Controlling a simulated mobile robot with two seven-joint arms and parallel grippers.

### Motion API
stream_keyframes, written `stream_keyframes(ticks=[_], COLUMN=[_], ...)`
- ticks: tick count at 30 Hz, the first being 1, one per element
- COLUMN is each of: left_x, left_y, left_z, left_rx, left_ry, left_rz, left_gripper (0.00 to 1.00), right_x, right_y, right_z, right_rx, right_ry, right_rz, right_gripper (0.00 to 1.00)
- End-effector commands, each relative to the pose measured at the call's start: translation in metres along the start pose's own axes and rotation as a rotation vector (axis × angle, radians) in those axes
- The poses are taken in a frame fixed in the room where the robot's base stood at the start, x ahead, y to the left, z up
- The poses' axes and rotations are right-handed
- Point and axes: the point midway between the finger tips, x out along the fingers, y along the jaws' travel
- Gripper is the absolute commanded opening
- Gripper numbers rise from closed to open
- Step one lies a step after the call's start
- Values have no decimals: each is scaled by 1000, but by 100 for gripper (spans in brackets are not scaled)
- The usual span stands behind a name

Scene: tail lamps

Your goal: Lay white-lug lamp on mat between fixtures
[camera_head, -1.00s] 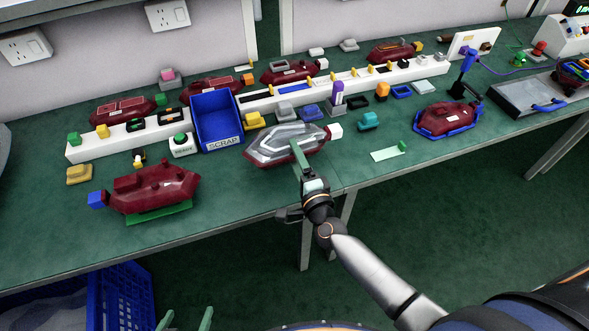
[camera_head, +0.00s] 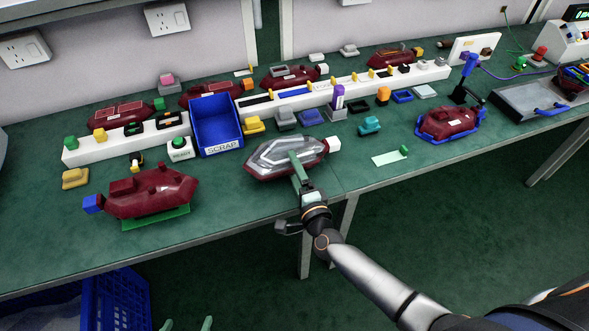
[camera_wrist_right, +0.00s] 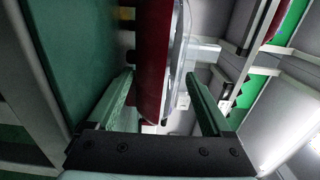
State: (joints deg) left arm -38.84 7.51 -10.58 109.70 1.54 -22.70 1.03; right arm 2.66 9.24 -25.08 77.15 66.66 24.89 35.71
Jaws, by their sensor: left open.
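The white-lug lamp (camera_head: 262,168), dark red with a clear lens and a white lug (camera_head: 333,144), is at the bench middle. In the right wrist view the red body (camera_wrist_right: 153,60) lies between the fingers (camera_wrist_right: 160,85), bench surface off to the left. The lamp seems just above the bench; the gap is hard to judge. My left gripper (camera_head: 187,325) is open and empty at the bottom edge. I cannot make out a separate mat under the lamp.
A blue-lug lamp (camera_head: 150,190) on a green fixture (camera_head: 155,219) stands left; another lamp (camera_head: 448,121) sits in a blue fixture (camera_head: 426,135) right. A blue SCRAP bin (camera_head: 216,125) and white rail (camera_head: 95,148) stand behind. A pale card (camera_head: 388,159) lies right.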

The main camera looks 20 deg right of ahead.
Motion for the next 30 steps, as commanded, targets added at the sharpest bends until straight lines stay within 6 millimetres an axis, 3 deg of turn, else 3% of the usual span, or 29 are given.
stream_keyframes(ticks=[8, 21, 30], left_x=[-3, -5, -4], left_y=[0, 0, 0], left_z=[-4, -6, -5], left_rx=[0, 0, 0], left_ry=[2, 3, 3], left_rz=[0, 0, -1], left_gripper=[100, 100, 100], right_x=[-6, -89, -119], right_y=[-2, -2, -3], right_z=[0, 0, 1], right_rx=[0, 0, -9], right_ry=[0, 0, -6], right_rz=[2, 3, 2], right_gripper=[84, 84, 84])
